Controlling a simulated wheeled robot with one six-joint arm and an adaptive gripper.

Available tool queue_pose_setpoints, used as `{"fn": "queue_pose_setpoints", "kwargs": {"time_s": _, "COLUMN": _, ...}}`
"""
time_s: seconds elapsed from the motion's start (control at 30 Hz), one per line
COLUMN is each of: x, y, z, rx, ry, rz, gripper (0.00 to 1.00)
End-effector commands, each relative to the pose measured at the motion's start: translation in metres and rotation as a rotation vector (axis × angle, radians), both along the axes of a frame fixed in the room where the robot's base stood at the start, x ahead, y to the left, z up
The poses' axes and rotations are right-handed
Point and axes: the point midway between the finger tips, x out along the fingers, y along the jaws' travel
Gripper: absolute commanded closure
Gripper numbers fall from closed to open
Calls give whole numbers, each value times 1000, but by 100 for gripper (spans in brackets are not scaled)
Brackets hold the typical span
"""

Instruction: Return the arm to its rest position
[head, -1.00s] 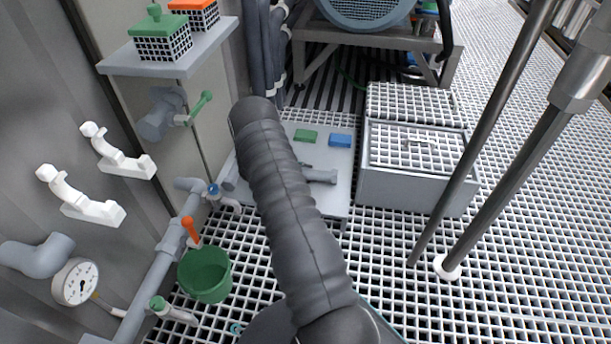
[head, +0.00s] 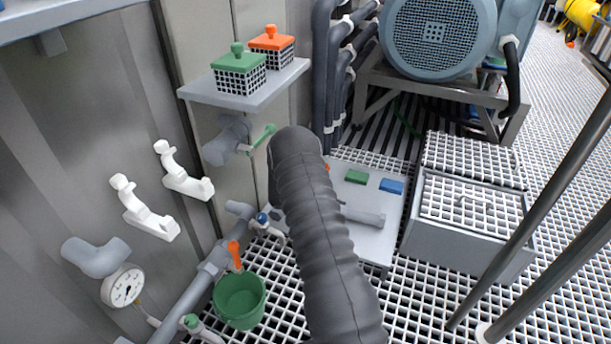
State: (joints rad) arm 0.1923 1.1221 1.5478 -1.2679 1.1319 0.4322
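My arm, in a dark grey ribbed sleeve, rises from the bottom middle of the head view and ends in a rounded dark top near the wall valve. My gripper cannot be made out; the sleeve or the view's angle hides it. Behind the arm is a low grey bench (head: 372,232) with a green block (head: 356,177), a blue block (head: 391,186) and a grey cylindrical piece (head: 362,216) lying on it. The arm covers the bench's left part.
A wall shelf (head: 246,98) holds a green-lidded basket (head: 239,72) and an orange-lidded basket (head: 272,46). A green bucket (head: 239,300) stands left of my arm. A grey box (head: 462,228) and slanted metal poles (head: 546,222) are at right. White wall hooks (head: 143,207) are at left.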

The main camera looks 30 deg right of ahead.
Motion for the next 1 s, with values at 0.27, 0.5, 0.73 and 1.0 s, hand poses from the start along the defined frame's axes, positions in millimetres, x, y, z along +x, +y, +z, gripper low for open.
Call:
{"fn": "queue_pose_setpoints", "kwargs": {"time_s": 0.27, "x": -1, "y": 2, "z": -4, "rx": 26, "ry": 32, "rz": 15, "gripper": 48}}
{"fn": "queue_pose_setpoints", "kwargs": {"time_s": 0.5, "x": -58, "y": 33, "z": -30, "rx": 182, "ry": 138, "rz": -85, "gripper": 48}}
{"fn": "queue_pose_setpoints", "kwargs": {"time_s": 0.73, "x": -92, "y": 67, "z": 9, "rx": 314, "ry": 130, "rz": -182, "gripper": 48}}
{"fn": "queue_pose_setpoints", "kwargs": {"time_s": 1.0, "x": -118, "y": 114, "z": 90, "rx": 457, "ry": 37, "rz": -268, "gripper": 48}}
